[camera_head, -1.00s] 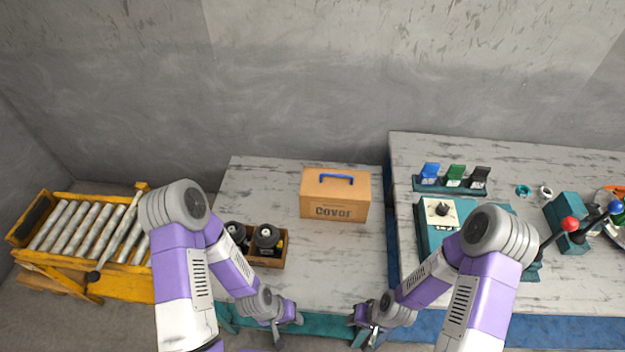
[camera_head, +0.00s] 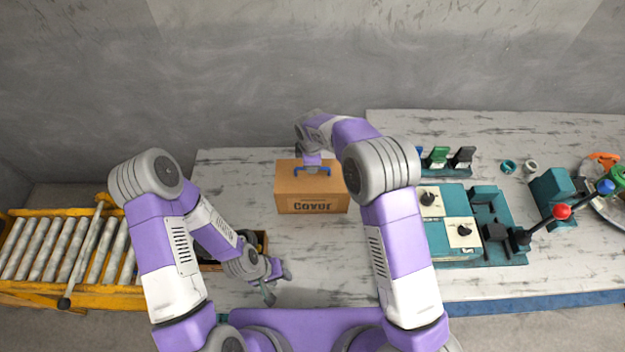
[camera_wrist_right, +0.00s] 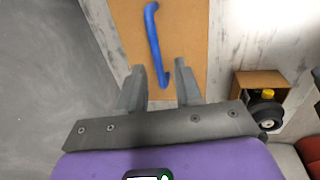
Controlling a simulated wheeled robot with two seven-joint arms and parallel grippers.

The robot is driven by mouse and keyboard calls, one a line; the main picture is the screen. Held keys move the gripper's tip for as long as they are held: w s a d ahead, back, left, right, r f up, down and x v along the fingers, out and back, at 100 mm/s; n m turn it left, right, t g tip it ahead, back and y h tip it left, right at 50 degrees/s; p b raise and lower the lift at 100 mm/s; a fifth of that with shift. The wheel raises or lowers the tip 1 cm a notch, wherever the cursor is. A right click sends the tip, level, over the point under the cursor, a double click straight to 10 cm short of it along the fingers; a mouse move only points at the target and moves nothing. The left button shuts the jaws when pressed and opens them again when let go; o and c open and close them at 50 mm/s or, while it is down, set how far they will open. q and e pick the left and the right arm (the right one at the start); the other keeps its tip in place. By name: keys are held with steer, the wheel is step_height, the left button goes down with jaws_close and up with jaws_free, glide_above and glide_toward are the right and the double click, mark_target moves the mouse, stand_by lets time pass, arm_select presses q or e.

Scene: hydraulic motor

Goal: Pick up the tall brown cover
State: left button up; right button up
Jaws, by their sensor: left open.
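The tall brown cover (camera_head: 312,204) is a box marked "Cover" standing upright on the left table. It has a blue handle (camera_wrist_right: 153,45) on top. In the right wrist view the brown top (camera_wrist_right: 192,25) lies below my right gripper (camera_wrist_right: 159,67). That gripper is open, and the near end of the handle shows between its fingertips; I cannot tell whether they touch it. In the head view my right gripper (camera_head: 312,165) is over the cover and partly hides its handle. My left gripper (camera_head: 279,285) is open and empty near the table's front edge.
A brown crate with black parts (camera_wrist_right: 262,88) stands on the table, partly behind my left arm in the head view. A yellow roller conveyor (camera_head: 60,245) is at the left. The right table holds a teal fixture (camera_head: 470,225) and levers (camera_head: 562,212).

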mark_target(312, 183)
steer(key=shift+a+f, duration=0.1)
steer(key=shift+f, duration=0.45)
steer(key=shift+w+a+f, duration=0.1)
steer(key=shift+w+f, duration=0.15)
steer(key=shift+f, duration=0.5)
steer(key=shift+w+a+f, duration=0.1)
steer(key=shift+w+f, duration=0.1)
steer(key=shift+f, duration=0.5)
steer(key=shift+w+f, duration=0.25)
steer(key=shift+f, duration=0.5)
jaws_close()
